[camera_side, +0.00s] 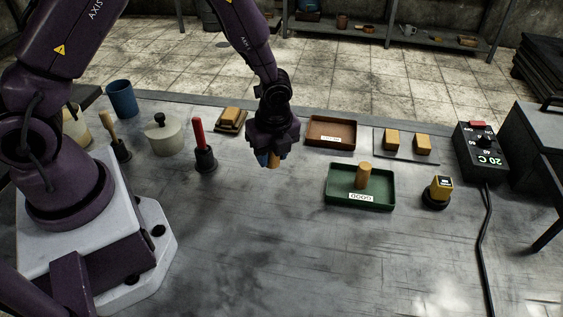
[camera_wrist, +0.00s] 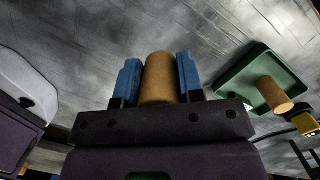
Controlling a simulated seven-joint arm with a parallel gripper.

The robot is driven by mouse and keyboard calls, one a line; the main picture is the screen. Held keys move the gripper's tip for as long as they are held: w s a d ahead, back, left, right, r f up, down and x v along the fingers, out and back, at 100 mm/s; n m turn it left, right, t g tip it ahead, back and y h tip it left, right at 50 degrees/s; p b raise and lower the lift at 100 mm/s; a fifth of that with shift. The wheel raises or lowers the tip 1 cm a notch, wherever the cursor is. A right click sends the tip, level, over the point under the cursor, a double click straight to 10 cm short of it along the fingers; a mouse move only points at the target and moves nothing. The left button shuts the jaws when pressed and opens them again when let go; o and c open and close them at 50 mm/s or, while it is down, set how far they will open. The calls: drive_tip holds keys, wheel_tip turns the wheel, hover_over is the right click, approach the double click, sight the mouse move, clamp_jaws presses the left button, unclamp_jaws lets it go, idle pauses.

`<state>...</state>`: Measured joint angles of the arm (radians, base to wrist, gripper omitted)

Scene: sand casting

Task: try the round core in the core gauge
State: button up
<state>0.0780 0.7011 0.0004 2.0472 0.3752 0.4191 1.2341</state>
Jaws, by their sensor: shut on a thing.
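My gripper (camera_side: 269,158) is shut on a tan round core (camera_side: 274,161) and holds it above the metal bench. In the wrist view the round core (camera_wrist: 159,78) sits between the two blue fingers. Another tan round core (camera_side: 363,176) stands in the green tray (camera_side: 345,204) labelled GOOD; it also shows in the wrist view (camera_wrist: 274,95). I cannot tell for sure which thing is the core gauge. A small yellow and black device (camera_side: 437,192) stands right of the green tray.
A brown tray (camera_side: 331,132) lies behind the green one. Two tan blocks (camera_side: 393,140) stand on a thin plate. A red-handled tool (camera_side: 201,146), a lidded pot (camera_side: 163,136) and a blue cup (camera_side: 122,98) stand left. A control box (camera_side: 480,148) stands right. The front bench is clear.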

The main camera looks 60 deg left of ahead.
drive_tip(key=s+r, duration=0.6)
drive_tip(key=s, duration=0.4)
drive_tip(key=w+a+n, duration=0.3)
drive_tip(key=w+a, duration=0.5)
drive_tip(key=w, duration=0.3)
drive_tip(key=w+a+n+g, duration=0.1)
drive_tip(key=w+a+n, duration=0.3)
drive_tip(key=w+a, duration=0.3)
drive_tip(key=w, duration=0.4)
drive_tip(key=shift+a+f, duration=0.35)
drive_tip(key=shift+f, duration=0.1)
drive_tip(key=shift+f, duration=3)
drive_tip(key=shift+f, duration=0.45)
